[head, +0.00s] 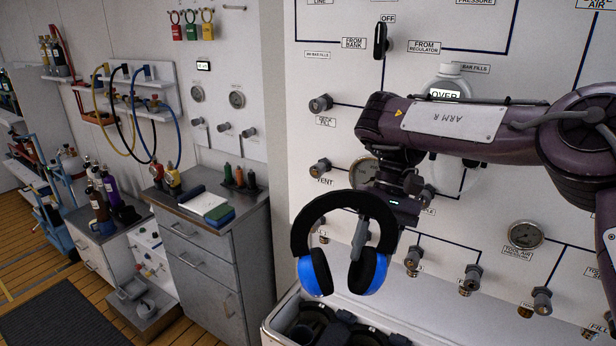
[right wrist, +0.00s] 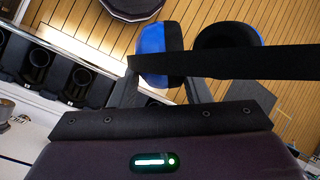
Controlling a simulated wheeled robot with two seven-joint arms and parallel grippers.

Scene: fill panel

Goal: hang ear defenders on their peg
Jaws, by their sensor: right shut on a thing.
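The ear defenders (head: 316,272) have a black headband and blue cups with black pads. My right gripper (head: 361,236) is shut on the headband and holds them in the air in front of the white panel, cups hanging down. In the right wrist view the headband crosses between the fingers (right wrist: 165,88), and the blue cups (right wrist: 152,42) show beyond it. I cannot pick out which fitting is the peg for the ear defenders. My left gripper is not in view.
The panel (head: 320,60) carries valves, gauges and knobs that stick out. An open light-coloured bin (head: 274,331) with dark items lies below the ear defenders. A grey cabinet (head: 210,262) with bottles and a notebook stands left. Wooden floor (head: 50,290) is open at far left.

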